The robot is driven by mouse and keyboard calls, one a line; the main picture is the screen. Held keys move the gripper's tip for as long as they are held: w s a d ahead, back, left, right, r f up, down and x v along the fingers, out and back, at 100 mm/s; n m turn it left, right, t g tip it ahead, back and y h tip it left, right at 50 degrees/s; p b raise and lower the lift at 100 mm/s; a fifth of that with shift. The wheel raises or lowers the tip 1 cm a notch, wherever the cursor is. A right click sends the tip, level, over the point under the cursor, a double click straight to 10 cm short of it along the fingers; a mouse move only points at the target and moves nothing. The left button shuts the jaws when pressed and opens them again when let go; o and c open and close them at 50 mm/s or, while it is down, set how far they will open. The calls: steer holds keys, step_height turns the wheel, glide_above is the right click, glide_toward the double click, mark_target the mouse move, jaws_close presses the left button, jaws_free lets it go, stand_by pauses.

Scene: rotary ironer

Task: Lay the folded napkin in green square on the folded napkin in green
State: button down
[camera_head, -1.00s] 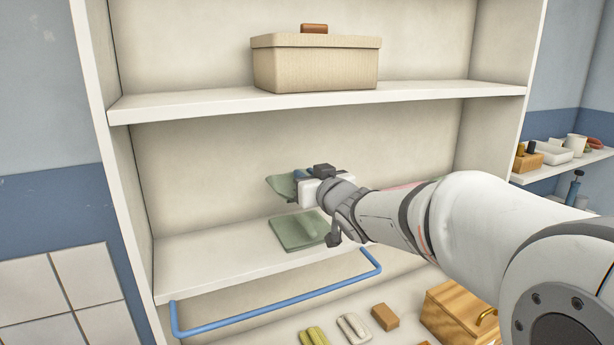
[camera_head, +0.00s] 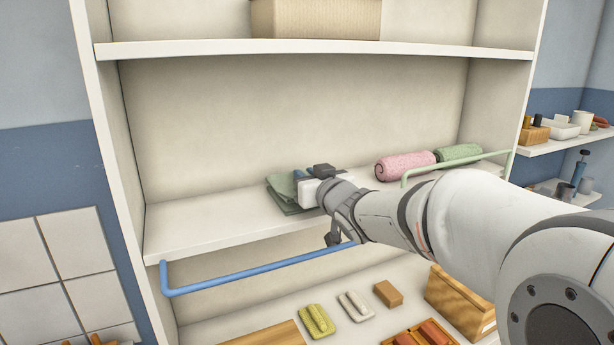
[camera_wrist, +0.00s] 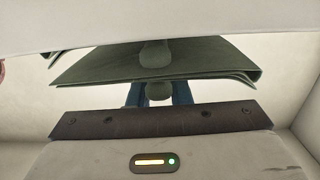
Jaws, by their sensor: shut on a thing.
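My gripper (camera_head: 303,178) is over the middle shelf, shut on a green folded napkin square (camera_head: 281,185). The held square juts out to the left of the jaws. A second green folded napkin (camera_head: 288,208) lies on the shelf directly below it, mostly covered by the square and gripper. The two look very close or touching; I cannot tell which. In the wrist view the green folded cloth (camera_wrist: 205,62) spreads beyond the blue finger pads, with its layered edge at the right.
A pink rolled towel (camera_head: 405,165) and a green rolled towel (camera_head: 459,153) lie to the right on the same shelf. A blue rail (camera_head: 255,265) runs along the shelf's front left, a pale green rail (camera_head: 455,163) at the right. The left of the shelf (camera_head: 200,230) is clear.

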steer(key=shift+f, duration=0.35)
stand_by(0.3)
steer(key=c, duration=1.3)
jaws_free()
steer(key=shift+o, duration=0.2)
